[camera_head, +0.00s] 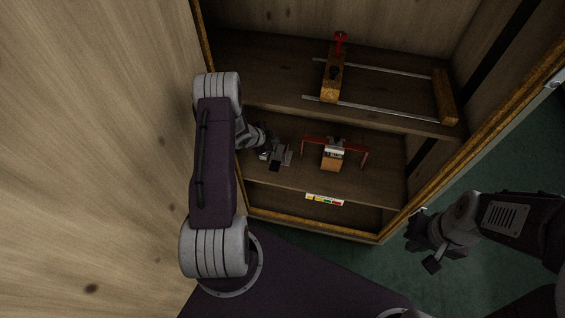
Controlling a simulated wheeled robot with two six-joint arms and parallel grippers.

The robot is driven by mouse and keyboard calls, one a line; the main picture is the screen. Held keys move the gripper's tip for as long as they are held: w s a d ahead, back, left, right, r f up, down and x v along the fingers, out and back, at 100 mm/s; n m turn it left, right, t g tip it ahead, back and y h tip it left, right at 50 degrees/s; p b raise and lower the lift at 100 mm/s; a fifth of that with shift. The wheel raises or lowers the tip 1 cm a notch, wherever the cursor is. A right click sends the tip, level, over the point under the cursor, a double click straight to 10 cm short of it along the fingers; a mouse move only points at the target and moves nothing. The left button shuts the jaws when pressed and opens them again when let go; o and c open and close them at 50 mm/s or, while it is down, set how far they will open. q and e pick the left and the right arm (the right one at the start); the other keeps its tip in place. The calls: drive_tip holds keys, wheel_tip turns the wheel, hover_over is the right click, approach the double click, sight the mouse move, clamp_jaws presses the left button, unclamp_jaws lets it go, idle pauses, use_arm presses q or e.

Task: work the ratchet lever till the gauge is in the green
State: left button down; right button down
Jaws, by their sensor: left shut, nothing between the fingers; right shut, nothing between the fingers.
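A wooden block (331,83) sits across two metal rails on the upper shelf, with a small dark knob on it. An upright red handle (340,42) stands at its far end; I cannot tell for sure whether it is the ratchet lever. A small strip with yellow, green and red patches (325,200), which looks like the gauge, is on the front below the middle shelf; its reading is too small to tell. My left gripper (282,158) is shut and empty over the middle shelf, left of a red frame. My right gripper (422,254) is shut and empty outside the cabinet.
The red frame (310,141) stands on the middle shelf with an orange-brown block (331,161) at its middle. A second wooden block (445,97) closes the rails' right end. Cabinet walls and a wood-edged front rim (320,230) bound the shelves. Green floor lies right.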

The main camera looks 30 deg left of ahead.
sight(275, 161)
use_arm(q)
drive_tip(key=shift+d, duration=0.2)
drive_tip(key=shift+f, duration=0.15)
drive_tip(key=f+b, duration=0.7)
drive_tip(key=f, duration=0.1)
drive_tip(key=shift+s+f+b, duration=0.25)
drive_tip(key=shift+s+b, duration=0.05)
drive_tip(key=shift+f, duration=0.2)
idle(1.6)
drive_tip(key=shift+f+b, duration=0.3)
